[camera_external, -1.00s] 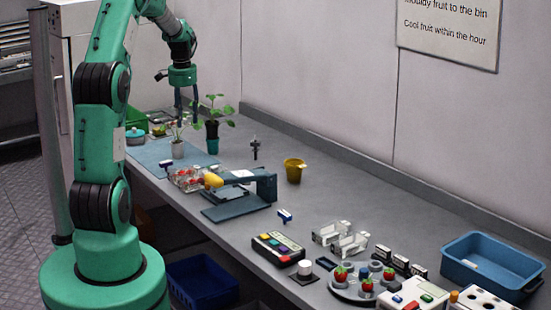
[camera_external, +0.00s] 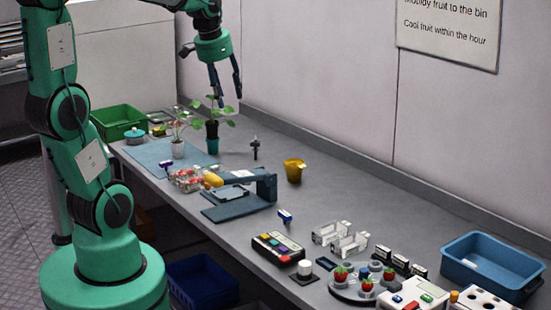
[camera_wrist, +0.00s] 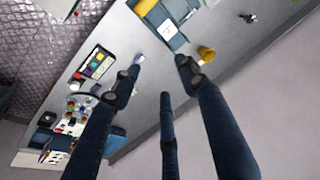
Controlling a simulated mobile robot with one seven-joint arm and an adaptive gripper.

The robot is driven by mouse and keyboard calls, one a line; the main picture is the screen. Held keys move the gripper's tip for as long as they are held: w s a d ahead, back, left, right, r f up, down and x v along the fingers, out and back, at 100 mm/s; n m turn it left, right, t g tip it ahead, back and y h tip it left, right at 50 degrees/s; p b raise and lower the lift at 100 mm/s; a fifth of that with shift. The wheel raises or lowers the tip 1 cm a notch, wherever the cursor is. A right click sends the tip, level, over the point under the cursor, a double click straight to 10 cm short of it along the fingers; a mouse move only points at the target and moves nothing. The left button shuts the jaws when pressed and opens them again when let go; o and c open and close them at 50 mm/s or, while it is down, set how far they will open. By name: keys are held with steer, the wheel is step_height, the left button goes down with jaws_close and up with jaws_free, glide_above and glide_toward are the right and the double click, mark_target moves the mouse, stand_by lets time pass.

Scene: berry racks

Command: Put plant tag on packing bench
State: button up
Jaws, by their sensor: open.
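The grey packing bench (camera_external: 350,188) runs along the wall; its top also shows in the wrist view (camera_wrist: 142,118). I cannot tell for sure which item is the plant tag. A small blue-and-white upright piece (camera_external: 285,215) stands near the front edge, right of the scale, and a similar one (camera_external: 166,164) is by the blue mat. A small dark cross-shaped piece (camera_external: 255,148) stands farther back. My gripper (camera_external: 226,92) is open and empty, high above the bench's back part, above and right of the potted plants. Its spread fingers show in the wrist view (camera_wrist: 160,80).
Potted seedlings (camera_external: 212,130) stand below my gripper. A blue tub (camera_external: 492,262) is at the right. Bare bench lies right of the mug.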

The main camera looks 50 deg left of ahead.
steer(key=s+d+f+t+h, duration=0.1)
steer(key=s+d+t, duration=0.1)
steer(key=s+d, duration=1.4)
steer(key=shift+f, duration=0.25)
stand_by(0.5)
